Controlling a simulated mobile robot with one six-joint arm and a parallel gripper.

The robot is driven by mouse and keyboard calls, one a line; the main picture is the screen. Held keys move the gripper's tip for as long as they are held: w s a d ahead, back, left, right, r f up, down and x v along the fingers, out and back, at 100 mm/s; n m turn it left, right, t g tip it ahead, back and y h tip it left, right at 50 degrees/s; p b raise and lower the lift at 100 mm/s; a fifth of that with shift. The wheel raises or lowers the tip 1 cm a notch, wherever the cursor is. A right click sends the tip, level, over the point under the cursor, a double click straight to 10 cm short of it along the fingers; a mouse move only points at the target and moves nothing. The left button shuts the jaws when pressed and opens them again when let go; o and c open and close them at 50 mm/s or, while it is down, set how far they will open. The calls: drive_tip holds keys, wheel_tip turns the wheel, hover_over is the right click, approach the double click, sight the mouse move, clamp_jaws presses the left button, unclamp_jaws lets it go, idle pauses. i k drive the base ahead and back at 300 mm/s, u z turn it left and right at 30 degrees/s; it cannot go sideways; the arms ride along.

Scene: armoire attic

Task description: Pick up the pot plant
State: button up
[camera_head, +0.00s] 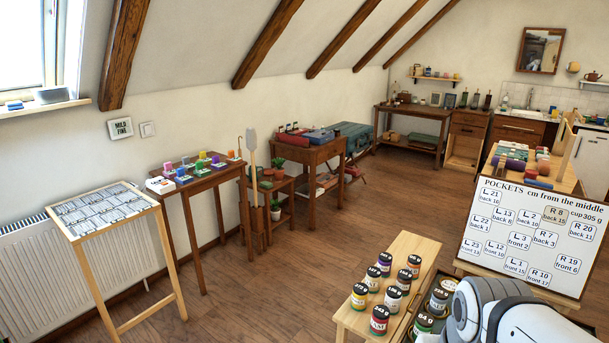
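A small green pot plant (278,165) in a terracotta pot stands on top of a low wooden shelf unit, left of centre and some way across the room. A second green plant (275,207) stands on a lower shelf of the same unit, in a pale pot. Both are small in the picture and far from my arm. Rounded white and grey links of my arm show at the lower right. My gripper is not in view, so its fingers and anything in them cannot be seen.
A wooden table (213,179) with coloured pots stands left of the shelf unit (285,186), and a small desk (318,152) stands right of it. Nearby, a bench (403,252) holds several labelled jars beside a whiteboard (534,232). The wooden floor (275,290) between is clear.

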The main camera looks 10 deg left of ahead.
sight(279, 170)
drive_tip(key=u, duration=1.1)
drive_tip(key=i, duration=3.55)
drive_tip(key=z, duration=1.45)
drive_tip(key=i, duration=1.75)
drive_tip(key=z, duration=0.05)
